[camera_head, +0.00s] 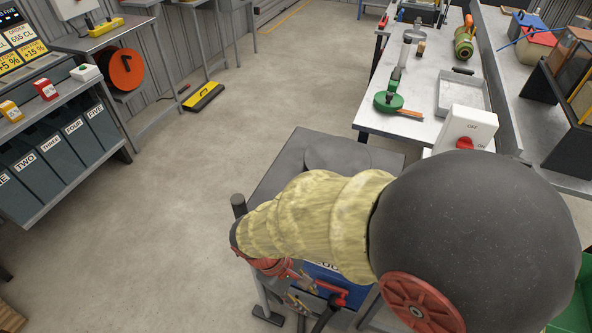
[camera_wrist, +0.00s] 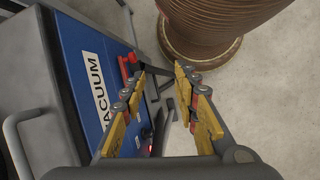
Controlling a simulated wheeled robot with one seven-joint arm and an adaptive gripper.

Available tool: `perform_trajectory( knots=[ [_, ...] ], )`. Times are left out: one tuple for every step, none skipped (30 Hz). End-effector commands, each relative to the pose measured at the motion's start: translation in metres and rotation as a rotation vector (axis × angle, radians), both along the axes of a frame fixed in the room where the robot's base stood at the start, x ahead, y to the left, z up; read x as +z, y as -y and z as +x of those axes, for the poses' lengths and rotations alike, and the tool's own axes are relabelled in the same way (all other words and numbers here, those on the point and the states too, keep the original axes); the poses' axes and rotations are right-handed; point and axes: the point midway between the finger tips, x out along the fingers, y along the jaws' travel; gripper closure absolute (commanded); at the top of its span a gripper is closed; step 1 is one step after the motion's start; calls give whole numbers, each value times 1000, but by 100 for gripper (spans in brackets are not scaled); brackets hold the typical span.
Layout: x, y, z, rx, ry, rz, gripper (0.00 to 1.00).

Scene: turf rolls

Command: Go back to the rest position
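My gripper (camera_wrist: 160,76) is open in the wrist view, its two yellow-padded fingers well apart with nothing between them. It hangs beside a blue panel (camera_wrist: 85,60) lettered VACUUM, which has a red handle (camera_wrist: 127,68) close to the left finger. In the head view, the large yellow sleeve and dark round joint in front hide most of the gripper and much of this blue panel (camera_head: 335,276).
A brown ribbed round body (camera_wrist: 215,28) stands on the floor beyond the right finger. A grey-topped stand (camera_head: 285,165) is behind the arm. A white bench (camera_head: 420,75) with tools is at the back right. Shelves with numbered bins (camera_head: 60,155) stand left.

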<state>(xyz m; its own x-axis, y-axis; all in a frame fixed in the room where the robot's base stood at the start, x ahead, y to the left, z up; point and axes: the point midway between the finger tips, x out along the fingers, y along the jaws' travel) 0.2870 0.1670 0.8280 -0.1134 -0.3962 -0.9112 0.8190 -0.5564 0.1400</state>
Motion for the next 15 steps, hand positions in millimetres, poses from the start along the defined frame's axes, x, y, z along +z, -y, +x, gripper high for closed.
perform_trajectory(
  knots=[
    [20, 6, 4, -65, 33, 56, 70],
    [29, 9, 5, -101, 49, 85, 70],
    [42, 13, 6, -149, 74, 124, 70],
    [51, 16, 7, -184, 92, 154, 70],
    [60, 20, 8, -219, 112, 183, 70],
    [73, 25, 9, -264, 139, 221, 70],
    [82, 29, 10, -297, 160, 246, 70],
    [91, 34, 11, -332, 182, 274, 70],
    [104, 40, 12, -374, 212, 308, 70],
    [113, 44, 13, -406, 235, 333, 70],
    [122, 49, 13, -435, 260, 357, 70],
    [134, 56, 14, -476, 293, 389, 70],
    [143, 62, 13, -505, 318, 410, 70],
    [153, 68, 14, -533, 346, 430, 70],
    [165, 76, 13, -570, 381, 455, 70]
  ],
)
